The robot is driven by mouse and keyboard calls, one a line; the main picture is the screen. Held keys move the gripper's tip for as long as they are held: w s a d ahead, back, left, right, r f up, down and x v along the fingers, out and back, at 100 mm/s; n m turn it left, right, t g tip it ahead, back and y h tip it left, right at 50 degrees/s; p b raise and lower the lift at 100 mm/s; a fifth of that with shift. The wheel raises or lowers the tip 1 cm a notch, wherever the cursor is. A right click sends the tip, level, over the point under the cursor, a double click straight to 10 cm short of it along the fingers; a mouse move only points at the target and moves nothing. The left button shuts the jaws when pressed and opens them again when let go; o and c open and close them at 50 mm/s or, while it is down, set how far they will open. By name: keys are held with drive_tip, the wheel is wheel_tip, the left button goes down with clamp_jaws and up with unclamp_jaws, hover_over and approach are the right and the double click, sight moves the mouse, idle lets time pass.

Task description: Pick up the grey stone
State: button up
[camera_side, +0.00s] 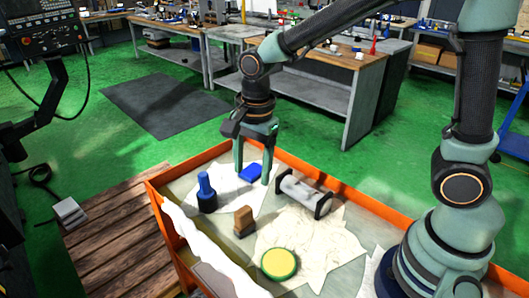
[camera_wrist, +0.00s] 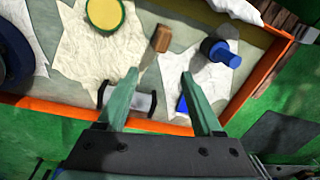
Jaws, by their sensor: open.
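My gripper (camera_side: 252,181) is open and points down over the orange-walled tray, with nothing between its fingers. In the wrist view, the fingers (camera_wrist: 160,74) stand wide apart. The only clearly grey piece is a pale grey cylinder (camera_side: 300,190) between two black end plates, lying to the right of my gripper. It also shows in the wrist view (camera_wrist: 141,103), partly hidden by the left finger. I cannot tell whether it is the stone. A small blue block (camera_side: 251,172) appears between the fingers in the side view; the right finger partly covers it in the wrist view (camera_wrist: 182,106).
The tray (camera_side: 362,205) has raised orange walls. It also holds a dark blue knobbed part (camera_side: 207,195), a brown block (camera_side: 243,220) and a yellow disc with a green rim (camera_side: 279,263). Crumpled white sheets (camera_side: 325,238) cover parts of its floor.

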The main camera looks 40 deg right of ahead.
sight(244, 221)
drive_tip(key=a+f+m, duration=0.2)
drive_tip(key=f, duration=0.1)
drive_tip(key=shift+w+m+g, duration=0.15)
drive_tip(key=shift+m+g, duration=0.15)
drive_tip(key=shift+g, duration=0.1)
drive_tip(key=shift+a+f, duration=0.1)
drive_tip(key=shift+f, duration=0.3)
wheel_tip(244, 221, down, 6)
drive_tip(key=shift+r, duration=0.1)
drive_tip(key=shift+w+a+f, duration=0.1)
drive_tip(key=shift+f, duration=1.35)
drive_tip(key=shift+w+f, duration=0.1)
drive_tip(key=shift+f, duration=1.3)
clamp_jaws()
